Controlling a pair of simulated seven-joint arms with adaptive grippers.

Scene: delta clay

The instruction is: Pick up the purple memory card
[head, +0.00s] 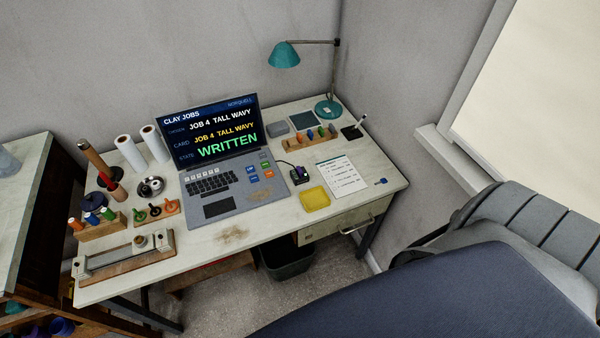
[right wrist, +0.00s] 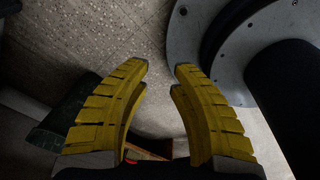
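A small dark card reader (head: 299,175) with a cable sits on the desk to the right of the laptop. A small purple patch (head: 303,171) shows at its top and looks like the purple memory card in the reader; it is too small to be sure. My right gripper (right wrist: 161,68) shows only in the right wrist view. Its yellow fingers are apart with nothing between them, over speckled floor, away from the desk top. My left gripper is in neither view.
The laptop (head: 214,160) shows "JOB 4 TALL WAVY" and "WRITTEN". A yellow tray (head: 315,198), a printed sheet (head: 342,176) and a blue key-like item (head: 380,182) lie near the reader. A wooden rack (head: 312,138) and teal lamp (head: 285,55) stand behind. The desk's front edge is mostly clear.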

